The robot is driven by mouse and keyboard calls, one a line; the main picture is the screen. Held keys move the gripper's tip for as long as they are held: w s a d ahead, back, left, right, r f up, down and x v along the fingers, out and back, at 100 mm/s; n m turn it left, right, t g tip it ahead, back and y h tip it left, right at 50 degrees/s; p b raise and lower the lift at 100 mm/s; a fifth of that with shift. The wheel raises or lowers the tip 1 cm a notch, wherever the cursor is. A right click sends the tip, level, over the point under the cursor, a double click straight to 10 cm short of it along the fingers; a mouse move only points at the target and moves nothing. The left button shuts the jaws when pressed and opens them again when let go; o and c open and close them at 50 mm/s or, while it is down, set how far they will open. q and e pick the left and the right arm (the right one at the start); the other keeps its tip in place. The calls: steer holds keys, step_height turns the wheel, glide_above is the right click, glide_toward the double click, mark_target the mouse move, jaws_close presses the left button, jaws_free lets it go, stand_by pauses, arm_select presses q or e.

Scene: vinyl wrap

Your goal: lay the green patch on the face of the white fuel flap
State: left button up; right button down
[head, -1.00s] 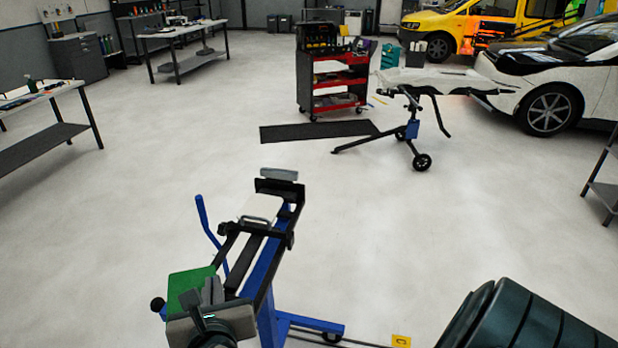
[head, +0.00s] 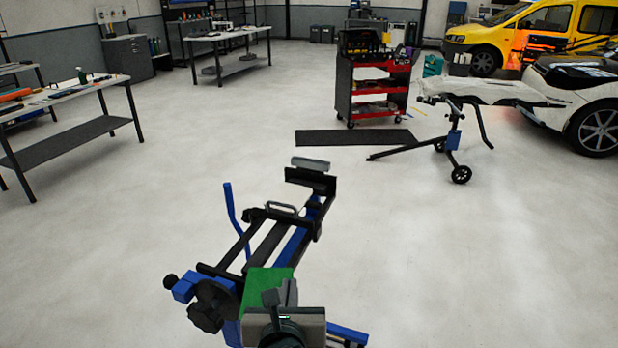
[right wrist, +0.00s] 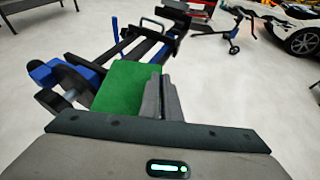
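The green patch (head: 266,288) is a flat square sheet in front of the blue and black stand (head: 268,240). My right gripper (head: 281,294) appears shut on the patch's edge. In the right wrist view the patch (right wrist: 132,88) lies flat to the left of the close-set grey fingers (right wrist: 163,98) and hides part of the stand. Whether the patch touches the stand cannot be told. I cannot make out a white fuel flap on the stand now; a metal handle (head: 282,207) shows near its middle. My left gripper is not in view.
A dark knob (head: 207,308) and an upright blue lever (head: 234,215) stick out on the stand's left. A workbench (head: 85,92) is at left, a red tool cart (head: 372,92) behind, a wheeled bench (head: 458,125) at right.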

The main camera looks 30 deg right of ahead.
steer(key=shift+d+f, duration=0.15)
steer(key=shift+f, duration=0.2)
